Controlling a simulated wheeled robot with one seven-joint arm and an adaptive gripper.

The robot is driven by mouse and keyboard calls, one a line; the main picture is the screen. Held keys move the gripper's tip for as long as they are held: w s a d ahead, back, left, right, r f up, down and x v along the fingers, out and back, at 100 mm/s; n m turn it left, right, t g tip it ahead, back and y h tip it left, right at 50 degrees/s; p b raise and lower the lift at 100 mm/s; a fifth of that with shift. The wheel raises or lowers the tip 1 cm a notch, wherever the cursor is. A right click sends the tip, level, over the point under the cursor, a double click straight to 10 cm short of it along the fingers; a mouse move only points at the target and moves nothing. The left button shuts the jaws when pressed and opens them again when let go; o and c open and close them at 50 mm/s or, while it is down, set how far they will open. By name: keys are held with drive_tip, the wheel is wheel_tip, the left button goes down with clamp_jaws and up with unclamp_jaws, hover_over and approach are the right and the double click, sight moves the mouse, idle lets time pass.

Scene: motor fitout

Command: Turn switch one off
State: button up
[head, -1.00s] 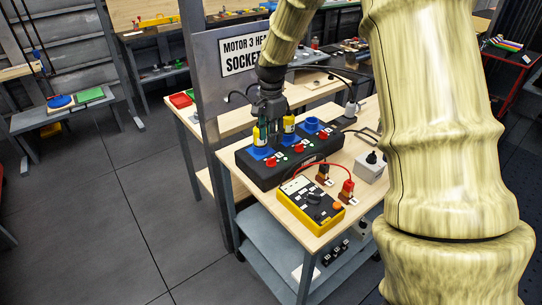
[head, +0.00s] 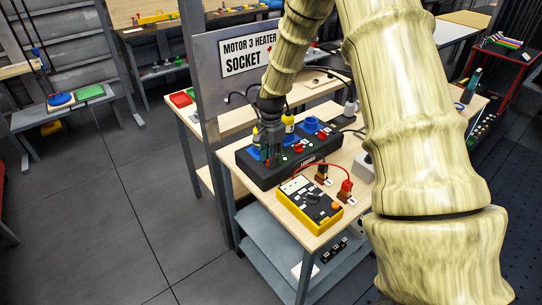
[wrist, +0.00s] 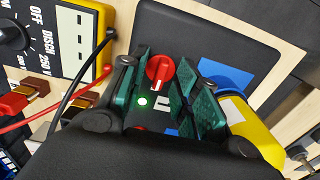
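The black socket box (head: 262,178) sits on the wooden bench, with blue sockets and red rotary switches on top. My gripper (head: 272,160) is lowered over its near left end, hiding the first switch there in the head view. In the wrist view that red switch (wrist: 159,72) lies between the tips of my green-padded fingers (wrist: 164,78). The fingers look open, with a narrow gap around the knob; contact is unclear. Two other red switches, the middle one (head: 298,148) and the far one (head: 322,135), show in the head view.
A yellow plug (wrist: 252,130) stands close beside my right finger, at a blue socket (wrist: 222,72). A yellow meter (head: 310,203) with red and black leads lies in front of the box. The sign panel (head: 212,85) stands upright behind and left.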

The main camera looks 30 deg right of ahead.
drive_tip(key=shift+c, duration=0.3)
clamp_jaws()
drive_tip(key=n+p, duration=0.1)
drive_tip(key=n, duration=0.3)
drive_tip(key=shift+r+n, duration=0.1)
drive_tip(key=shift+n, duration=0.3)
drive_tip(key=n, duration=0.4)
drive_tip(key=shift+p, duration=0.35)
drive_tip(key=n, duration=0.5)
drive_tip(key=shift+p, duration=0.3)
drive_tip(key=shift+n, duration=2.1)
